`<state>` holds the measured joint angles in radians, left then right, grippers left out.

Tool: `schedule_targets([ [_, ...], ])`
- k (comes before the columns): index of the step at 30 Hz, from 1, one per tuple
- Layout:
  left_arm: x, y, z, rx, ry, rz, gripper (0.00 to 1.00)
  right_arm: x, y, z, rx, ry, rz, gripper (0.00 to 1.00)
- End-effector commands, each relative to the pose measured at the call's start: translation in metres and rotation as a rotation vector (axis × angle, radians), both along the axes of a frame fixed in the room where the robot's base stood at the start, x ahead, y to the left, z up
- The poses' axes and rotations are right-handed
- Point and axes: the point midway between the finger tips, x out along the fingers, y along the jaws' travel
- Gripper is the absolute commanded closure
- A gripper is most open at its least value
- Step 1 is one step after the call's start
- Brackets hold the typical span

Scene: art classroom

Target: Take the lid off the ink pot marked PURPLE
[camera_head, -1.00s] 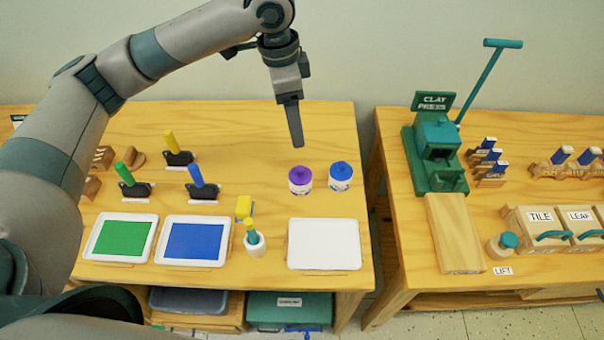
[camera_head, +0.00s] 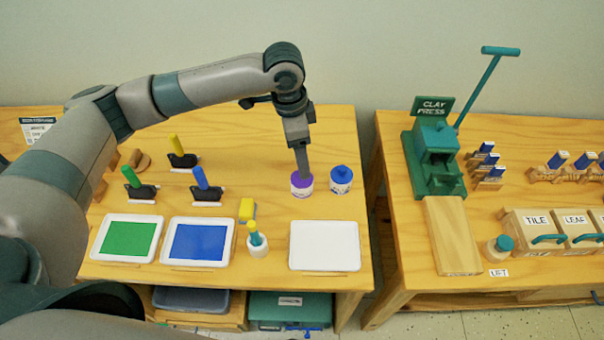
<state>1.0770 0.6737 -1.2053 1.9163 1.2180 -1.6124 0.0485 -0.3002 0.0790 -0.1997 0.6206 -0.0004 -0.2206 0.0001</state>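The ink pot with the purple lid (camera_head: 301,187) stands on the left table, behind the white tray. Its label is too small to read. My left gripper (camera_head: 304,175) points down with its fingertips at the purple lid. The fingers overlap the lid in this view, and I cannot tell whether they are closed on it. A second ink pot with a blue lid (camera_head: 341,180) stands close by on the right. My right gripper is not in view.
The white tray (camera_head: 324,246) lies in front of the pots. A gap separates this table from the clay press (camera_head: 434,155) table.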

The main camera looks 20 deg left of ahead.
Motion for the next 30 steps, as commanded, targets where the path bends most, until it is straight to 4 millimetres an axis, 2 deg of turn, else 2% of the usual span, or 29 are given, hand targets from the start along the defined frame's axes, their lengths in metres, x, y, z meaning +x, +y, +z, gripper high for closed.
schedule_targets([
  [3,0.0,-0.002,-0.015,0.0,0.002,0.002,0.33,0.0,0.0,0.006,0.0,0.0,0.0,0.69],
  [7,0.001,-0.002,-0.024,0.001,0.0,0.0,0.33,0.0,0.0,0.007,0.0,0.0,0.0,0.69],
  [22,0.001,-0.001,-0.031,0.001,0.002,0.001,0.33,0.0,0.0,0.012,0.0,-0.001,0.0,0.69],
  [30,0.003,0.002,-0.063,0.0,0.004,0.0,0.33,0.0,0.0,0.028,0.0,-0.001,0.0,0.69],
])
